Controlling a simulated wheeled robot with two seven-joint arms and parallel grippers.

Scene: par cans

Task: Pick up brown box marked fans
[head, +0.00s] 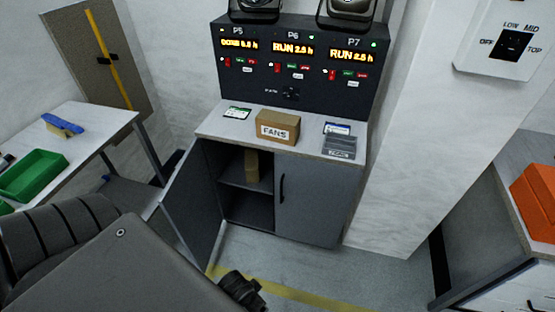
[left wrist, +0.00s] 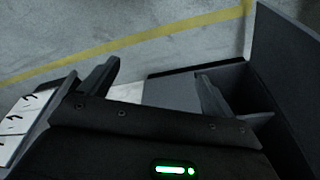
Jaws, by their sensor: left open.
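The brown box marked FANS (head: 277,128) sits upright on the light top of a grey cabinet (head: 310,205), near the middle of its front edge. Nothing touches the box. My left gripper (left wrist: 155,88) is open and empty in the left wrist view, over the floor beside the cabinet's open part. In the head view my left arm comes in at the lower left, below and in front of the cabinet and apart from the box. The box does not show in the left wrist view. My right gripper is not in view.
The cabinet's left door (head: 190,200) stands open, with a tan item (head: 252,166) on the inner shelf. A grey box (head: 339,147) and small cards share the top. A control panel (head: 295,68) rises behind. A table with a green tray (head: 34,174) stands left; an orange bin (head: 535,200) right.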

